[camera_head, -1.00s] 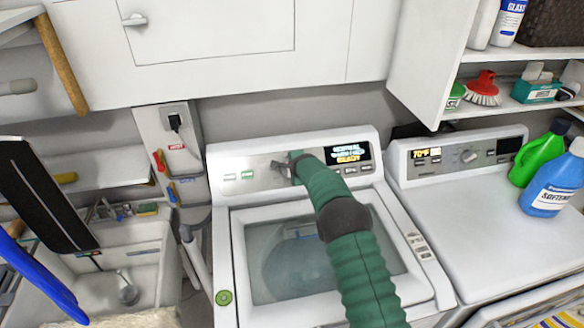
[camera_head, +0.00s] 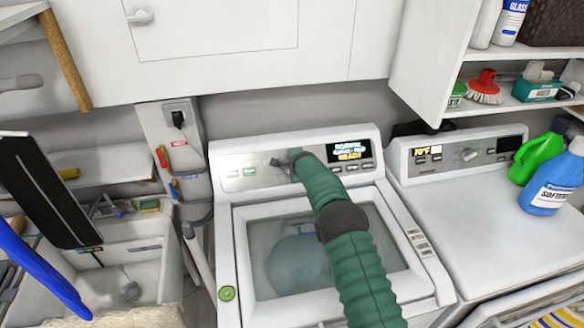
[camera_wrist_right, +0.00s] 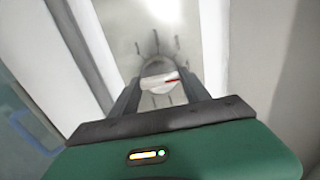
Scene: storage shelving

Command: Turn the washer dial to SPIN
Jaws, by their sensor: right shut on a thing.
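The washer (camera_head: 228,225) stands in the middle of the head view, with a control panel (camera_head: 240,173) along its back. Its lit display (camera_head: 349,151) is at the panel's right, with text too small to read surely. The washer dial (camera_wrist_right: 160,84) shows in the right wrist view as a pale knob with a red mark, ringed by dark tick marks. My right gripper (camera_wrist_right: 158,90) is shut on the dial, one finger on each side. In the head view my right gripper (camera_head: 285,163) is at the panel and covers most of the dial. My left gripper is not in view.
A dryer (camera_head: 455,205) stands to the right, with green and blue bottles (camera_head: 553,183) on it. A white cabinet (camera_head: 240,50) hangs above the washer. A sink (camera_head: 140,270) is at the left. A shelf (camera_head: 520,107) with a red brush is at the upper right.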

